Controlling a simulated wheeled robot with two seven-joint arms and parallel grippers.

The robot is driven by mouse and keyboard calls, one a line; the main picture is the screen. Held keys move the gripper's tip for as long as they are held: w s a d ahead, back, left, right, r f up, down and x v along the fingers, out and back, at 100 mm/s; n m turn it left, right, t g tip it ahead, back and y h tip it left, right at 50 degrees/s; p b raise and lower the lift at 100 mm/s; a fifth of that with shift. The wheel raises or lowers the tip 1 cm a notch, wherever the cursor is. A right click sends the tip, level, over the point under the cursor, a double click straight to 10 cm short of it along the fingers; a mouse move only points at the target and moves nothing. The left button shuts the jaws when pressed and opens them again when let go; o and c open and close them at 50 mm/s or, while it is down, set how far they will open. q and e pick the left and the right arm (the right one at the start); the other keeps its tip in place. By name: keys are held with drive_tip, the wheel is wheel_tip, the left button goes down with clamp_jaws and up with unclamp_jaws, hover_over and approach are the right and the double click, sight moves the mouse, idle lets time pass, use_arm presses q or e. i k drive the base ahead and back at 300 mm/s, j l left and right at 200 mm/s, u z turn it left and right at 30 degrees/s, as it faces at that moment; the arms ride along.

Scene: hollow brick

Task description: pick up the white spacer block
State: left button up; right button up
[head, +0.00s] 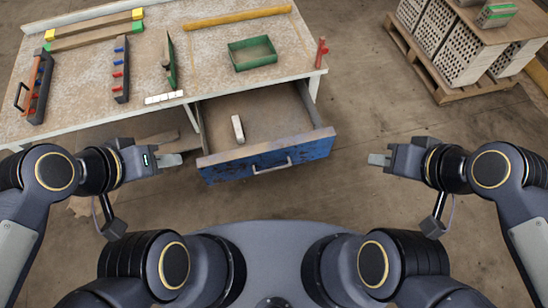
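A small white block (238,129), which looks like the spacer block, lies in the open drawer (285,125) below the workbench, left of the drawer's middle. My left gripper (172,160) is left of the drawer, apart from the block. My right gripper (378,160) is out over the floor to the right of the drawer. Both grippers look empty. From this angle their fingers overlap, so I cannot see whether they are open or shut.
The drawer's blue front (270,160) with its handle faces me. The workbench (205,65) carries a green tray (252,53), a yellow bar (237,17) and tool racks. A brick pallet (455,92) stands at the upper right. Floor right of the drawer is clear.

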sight(237, 125)
drive_tip(key=i+j+u, duration=0.45)
drive_tip(key=i+j, duration=0.25)
